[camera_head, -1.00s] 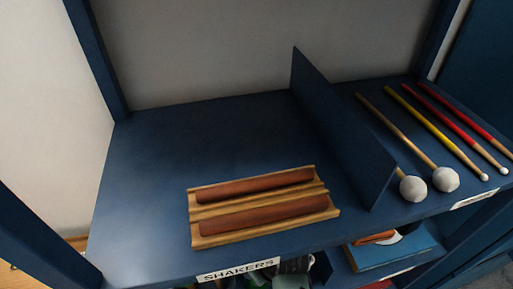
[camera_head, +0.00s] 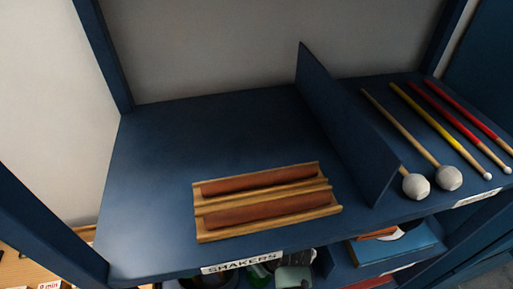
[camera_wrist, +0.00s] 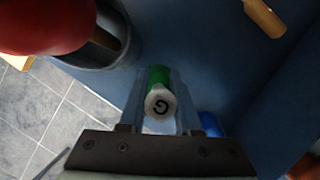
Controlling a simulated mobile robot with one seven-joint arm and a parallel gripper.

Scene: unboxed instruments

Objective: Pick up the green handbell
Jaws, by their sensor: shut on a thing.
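The green handbell shows in the wrist view as a short green handle (camera_wrist: 158,76) with a white round end marked with a dark "G". My gripper (camera_wrist: 160,96) is shut on it, with one finger on each side of the handle. The rest of the bell is hidden below the handle. I cannot make out the gripper or the bell for certain in the head view.
A red round head (camera_wrist: 45,22) and a dark round container (camera_wrist: 115,55) are close at upper left in the wrist view. A tan handle (camera_wrist: 265,17) lies upper right. The upper shelf (camera_head: 150,190) holds a wooden tray (camera_head: 215,233) and several mallets and sticks behind a divider (camera_head: 345,130).

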